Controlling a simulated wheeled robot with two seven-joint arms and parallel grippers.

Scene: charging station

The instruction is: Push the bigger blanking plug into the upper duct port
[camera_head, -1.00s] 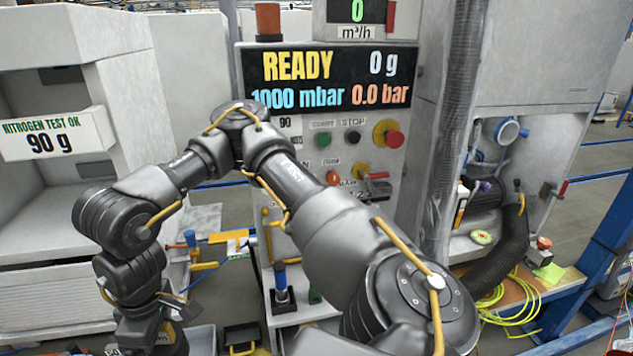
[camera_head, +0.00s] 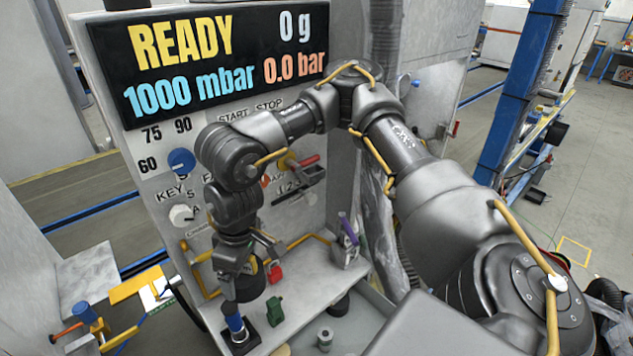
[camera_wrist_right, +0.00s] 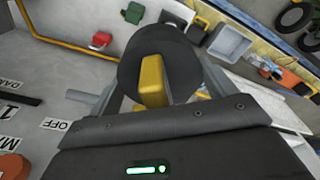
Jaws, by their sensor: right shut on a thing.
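My right gripper (camera_head: 236,262) hangs above the machine's shelf in front of the control panel. It is shut on a black round blanking plug (camera_head: 250,288). In the right wrist view the plug (camera_wrist_right: 182,60) shows as a thick black disc with a yellow grip (camera_wrist_right: 152,80) between the fingers of the gripper (camera_wrist_right: 154,97). The plug looks clear of the shelf, though its lower side is hard to make out. I cannot pick out the upper duct port in the current views. My left gripper is not in view.
A blue-topped post (camera_head: 236,327) on a black base stands just below the plug. A green block (camera_head: 275,311), a grey fitting (camera_head: 325,338) and a purple-handled item (camera_head: 348,230) stand to the right. The control panel (camera_head: 165,135) rises close behind my arm.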

